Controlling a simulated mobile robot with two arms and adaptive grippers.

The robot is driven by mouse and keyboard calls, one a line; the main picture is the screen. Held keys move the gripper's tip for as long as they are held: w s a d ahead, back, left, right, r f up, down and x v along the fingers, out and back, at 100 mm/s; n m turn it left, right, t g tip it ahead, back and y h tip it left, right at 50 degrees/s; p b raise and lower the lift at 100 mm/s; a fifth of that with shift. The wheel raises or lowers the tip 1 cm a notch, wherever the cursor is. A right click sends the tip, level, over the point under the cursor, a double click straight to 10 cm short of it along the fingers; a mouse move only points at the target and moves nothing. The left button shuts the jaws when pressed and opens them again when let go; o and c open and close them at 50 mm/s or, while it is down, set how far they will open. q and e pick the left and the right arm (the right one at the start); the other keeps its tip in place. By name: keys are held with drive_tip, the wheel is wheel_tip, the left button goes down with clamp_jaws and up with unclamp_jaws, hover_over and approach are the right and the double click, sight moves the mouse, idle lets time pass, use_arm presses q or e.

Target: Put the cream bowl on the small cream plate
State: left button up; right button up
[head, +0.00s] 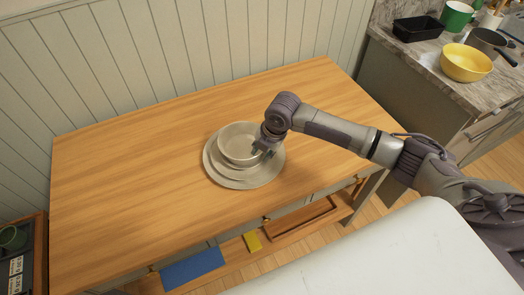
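The cream bowl (236,146) is over the small cream plate (215,162), towards its far right part. I cannot tell whether the bowl rests on the plate or is held just above it. The small plate lies on a larger cream plate (243,184) on the wooden table. My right gripper (262,150) is at the right rim of the bowl, with its fingertips at the rim. It is too small to tell whether the fingers are closed on the rim. My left gripper is not in view.
The wooden table (130,180) is clear around the plates. A panelled wall stands behind it. A blue item (193,268) and a yellow item (252,241) lie low along the table's front. A counter at the right holds a yellow bowl (466,63) and a black tray (418,29).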

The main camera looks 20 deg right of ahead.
drive_tip(key=b+v, duration=0.1)
drive_tip(key=v, duration=1.1)
drive_tip(key=shift+b, duration=0.3)
drive_tip(key=shift+r, duration=0.15)
